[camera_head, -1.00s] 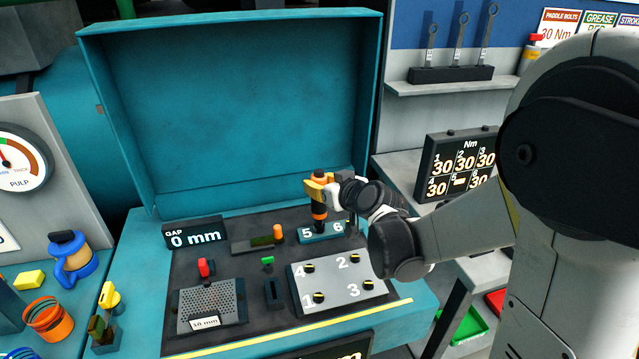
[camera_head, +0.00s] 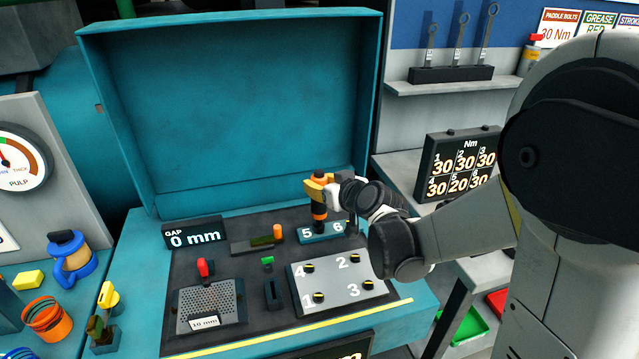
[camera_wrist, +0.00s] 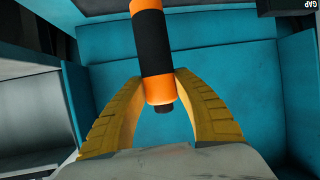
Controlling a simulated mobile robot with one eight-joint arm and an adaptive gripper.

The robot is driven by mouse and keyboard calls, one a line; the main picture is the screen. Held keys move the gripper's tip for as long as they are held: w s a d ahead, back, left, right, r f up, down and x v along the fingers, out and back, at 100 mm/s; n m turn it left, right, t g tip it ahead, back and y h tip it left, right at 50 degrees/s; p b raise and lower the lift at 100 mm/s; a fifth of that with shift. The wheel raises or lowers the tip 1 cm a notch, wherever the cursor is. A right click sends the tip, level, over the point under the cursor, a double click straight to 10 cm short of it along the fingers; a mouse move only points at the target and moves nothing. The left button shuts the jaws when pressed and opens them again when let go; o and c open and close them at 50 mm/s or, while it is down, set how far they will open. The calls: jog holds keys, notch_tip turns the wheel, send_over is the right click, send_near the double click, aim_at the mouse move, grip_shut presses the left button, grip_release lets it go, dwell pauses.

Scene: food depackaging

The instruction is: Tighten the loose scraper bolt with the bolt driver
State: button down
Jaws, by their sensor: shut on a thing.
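My gripper (camera_head: 322,188) is shut on the orange and black bolt driver (camera_head: 319,211), which stands upright over the teal block (camera_head: 322,237) marked 5 and 6. The driver's lower end is at the 5 side, and the bolt there is hidden beneath it. In the wrist view my yellow fingers (camera_wrist: 160,88) clasp the driver (camera_wrist: 154,45) from both sides. The Nm display (camera_head: 460,163) reads 20 for number 5 and 30 for the other numbers.
A grey plate (camera_head: 336,284) with bolts 1 to 4 lies in front of the block. A perforated plate (camera_head: 209,301), a green-knobbed piece (camera_head: 267,261) and an orange-ended bar (camera_head: 256,243) lie to the left. The raised teal lid (camera_head: 235,110) stands behind.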

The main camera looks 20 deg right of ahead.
jog(key=shift+r+p, duration=2.4)
jog(key=shift+r, duration=0.6)
